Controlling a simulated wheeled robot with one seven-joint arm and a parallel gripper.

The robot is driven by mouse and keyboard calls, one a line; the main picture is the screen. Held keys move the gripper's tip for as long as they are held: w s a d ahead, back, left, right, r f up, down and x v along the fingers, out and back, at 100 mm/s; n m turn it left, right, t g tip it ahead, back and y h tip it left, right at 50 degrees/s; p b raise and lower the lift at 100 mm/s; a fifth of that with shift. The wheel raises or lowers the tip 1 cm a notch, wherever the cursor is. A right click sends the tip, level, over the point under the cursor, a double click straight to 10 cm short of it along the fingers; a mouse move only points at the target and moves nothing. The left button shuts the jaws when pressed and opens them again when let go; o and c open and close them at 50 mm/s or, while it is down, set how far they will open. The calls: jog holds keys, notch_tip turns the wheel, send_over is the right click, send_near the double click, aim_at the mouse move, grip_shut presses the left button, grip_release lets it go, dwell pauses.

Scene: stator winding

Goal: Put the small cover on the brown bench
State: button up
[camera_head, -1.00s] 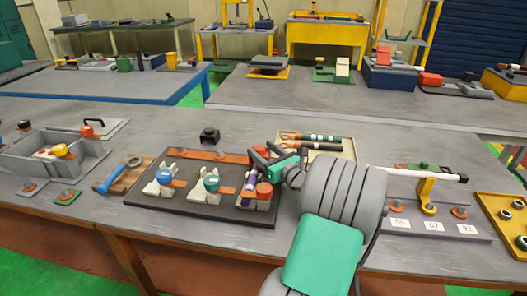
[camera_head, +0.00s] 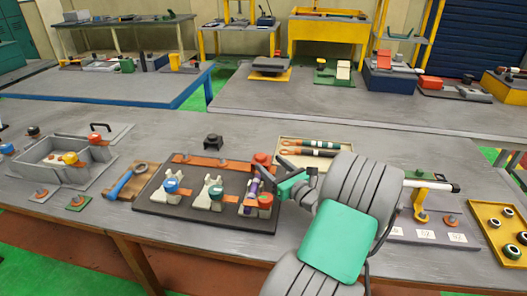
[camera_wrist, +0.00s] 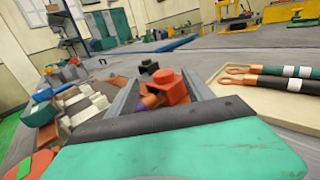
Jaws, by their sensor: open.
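A red block-shaped cover (camera_head: 262,159) with a raised top stands at the back right edge of the dark tray. A similar black cover (camera_head: 213,140) stands behind the tray, on the grey tabletop of the brown-edged bench (camera_head: 190,245). Which one is the small cover is not clear. My gripper (camera_head: 275,176) is open, just right of the red cover, with its fingers pointing left. In the wrist view the red cover (camera_wrist: 173,86) shows between the open fingers, with a copper-and-purple piece (camera_wrist: 150,98) below it. The black cover (camera_wrist: 148,67) shows beyond. Contact with the fingers cannot be told.
The dark tray (camera_head: 160,212) carries several white holders with coloured caps and a purple rod (camera_head: 253,190). A beige tray (camera_head: 285,146) with dark rods lies behind my gripper. A blue-handled tool (camera_head: 122,183) lies at left. Bare tabletop surrounds the black cover.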

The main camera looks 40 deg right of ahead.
aim_at(264, 159)
jog(key=w, duration=0.2)
jog(key=w+d, duration=0.1)
jog(key=w, duration=0.4)
jog(key=shift+d+f, duration=0.15)
jog(key=shift+f, duration=0.2)
grip_shut()
